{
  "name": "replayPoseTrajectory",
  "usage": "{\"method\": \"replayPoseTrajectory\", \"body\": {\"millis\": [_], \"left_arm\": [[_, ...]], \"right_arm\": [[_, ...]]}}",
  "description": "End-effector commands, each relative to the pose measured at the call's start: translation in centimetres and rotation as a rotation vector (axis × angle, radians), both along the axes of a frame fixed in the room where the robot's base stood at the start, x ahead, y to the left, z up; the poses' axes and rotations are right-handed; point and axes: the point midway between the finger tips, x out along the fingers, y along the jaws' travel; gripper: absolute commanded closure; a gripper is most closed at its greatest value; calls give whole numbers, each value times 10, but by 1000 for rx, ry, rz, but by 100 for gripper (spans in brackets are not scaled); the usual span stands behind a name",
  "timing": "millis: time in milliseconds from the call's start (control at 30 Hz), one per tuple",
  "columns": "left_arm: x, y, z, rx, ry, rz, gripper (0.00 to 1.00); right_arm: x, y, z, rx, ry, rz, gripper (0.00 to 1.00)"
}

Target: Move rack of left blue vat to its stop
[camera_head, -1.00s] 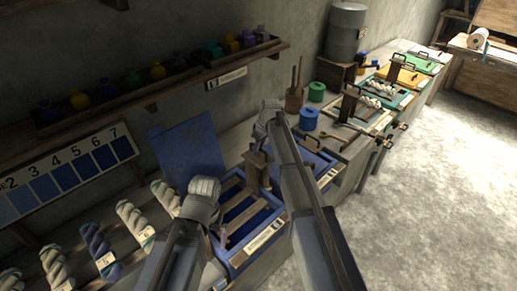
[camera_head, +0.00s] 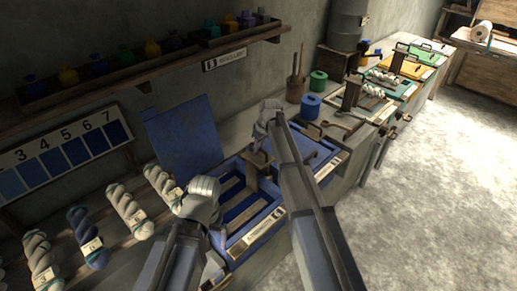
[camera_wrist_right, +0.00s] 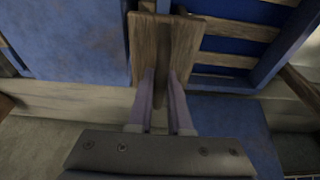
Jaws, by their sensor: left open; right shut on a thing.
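The left blue vat (camera_head: 224,247) stands open, with dark blue inside. Its wooden rack (camera_head: 238,210) has slats lying across the opening and an upright wooden piece (camera_head: 257,170) at the far right end. My right gripper (camera_head: 263,130) is above that piece, its jaws partly hidden. In the right wrist view, my right gripper (camera_wrist_right: 161,80) is shut on a wooden upright (camera_wrist_right: 184,48), with rack slats beside it. My left gripper (camera_head: 202,196) is at the vat's left end, its fingertips hard to make out. It is open and I see nothing in it.
A raised blue lid (camera_head: 184,138) stands behind the vat. A second blue vat with a flat lid (camera_head: 312,150) is to the right, partly behind my right arm. Several skeins (camera_head: 128,210) lie at left. A bottle shelf (camera_head: 150,68) runs above. Blue and green spools (camera_head: 310,105) stand farther back.

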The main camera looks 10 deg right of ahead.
Motion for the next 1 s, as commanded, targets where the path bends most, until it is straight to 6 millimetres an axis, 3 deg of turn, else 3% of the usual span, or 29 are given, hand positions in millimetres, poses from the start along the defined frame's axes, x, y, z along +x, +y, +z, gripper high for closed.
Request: {"method": "replayPoseTrajectory", "body": {"millis": [33, 1000], "left_arm": [[0, 0, -10, 0, 0, 0, 0], [0, 0, -102, 0, 0, -1, 0]], "right_arm": [[-1, 0, -11, 0, 2, 0, 100], [-1, 0, -102, -1, 3, 0, 100]]}}
